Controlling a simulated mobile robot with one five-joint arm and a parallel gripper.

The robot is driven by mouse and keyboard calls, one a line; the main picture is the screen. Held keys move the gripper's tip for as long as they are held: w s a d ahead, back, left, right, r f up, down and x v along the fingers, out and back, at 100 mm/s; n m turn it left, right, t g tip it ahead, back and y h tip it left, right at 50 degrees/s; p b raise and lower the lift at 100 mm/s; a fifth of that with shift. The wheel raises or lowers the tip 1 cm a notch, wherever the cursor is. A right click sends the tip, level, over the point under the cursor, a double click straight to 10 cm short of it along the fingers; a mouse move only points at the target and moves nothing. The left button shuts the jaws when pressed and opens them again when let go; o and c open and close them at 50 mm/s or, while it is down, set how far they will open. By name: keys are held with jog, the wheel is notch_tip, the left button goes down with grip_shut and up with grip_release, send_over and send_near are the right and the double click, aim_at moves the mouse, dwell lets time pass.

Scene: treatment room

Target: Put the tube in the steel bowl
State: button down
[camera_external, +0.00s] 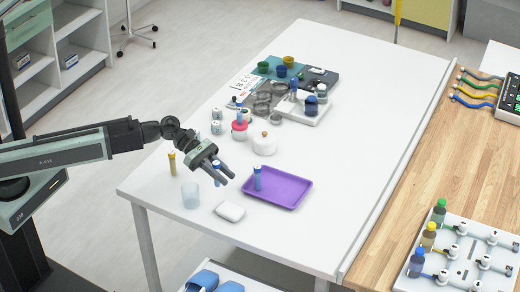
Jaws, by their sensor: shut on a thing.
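My gripper (222,174) is over the near left part of the white table, left of the purple tray. It is shut on a small blue tube (217,181), which hangs upright between the fingers and is partly hidden by them. I cannot tell if its lower end touches the table. Several grey, metallic round shapes (262,107) sit together at the far middle of the table. They look like steel bowls or dishes, but they are too small to tell which is the steel bowl.
A blue-capped tube (258,178) stands at the purple tray (285,190). A yellow-capped tube (172,163), a clear cup (191,195) and a white block (230,211) are near my gripper. A white pot (264,145) and red-white jar (239,130) stand beyond. The table's right side is clear.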

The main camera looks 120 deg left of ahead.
jog(key=s+a+r+n+y+p, duration=0.2)
jog(key=s+a+r+p, duration=0.1)
jog(key=s+a, duration=0.55)
jog(key=s+a+r+n+y+p, duration=0.1)
jog(key=s+a+r+y+p, duration=0.15)
jog(key=s+a, duration=0.6)
jog(key=shift+h, duration=0.45)
jog(key=f+b, duration=0.3)
jog(key=b, duration=0.1)
jog(key=f+b, duration=0.3)
jog(key=f, duration=0.1)
jog(key=w+a+f+b, duration=0.1)
jog(key=f+b, duration=0.2)
jog(key=b, duration=0.1)
jog(key=shift+w+f+b, duration=0.1)
jog(key=shift+f+b, duration=0.2)
jog(key=shift+b, duration=0.05)
jog(key=shift+r, duration=0.1)
jog(key=c, duration=1.1)
grip_release()
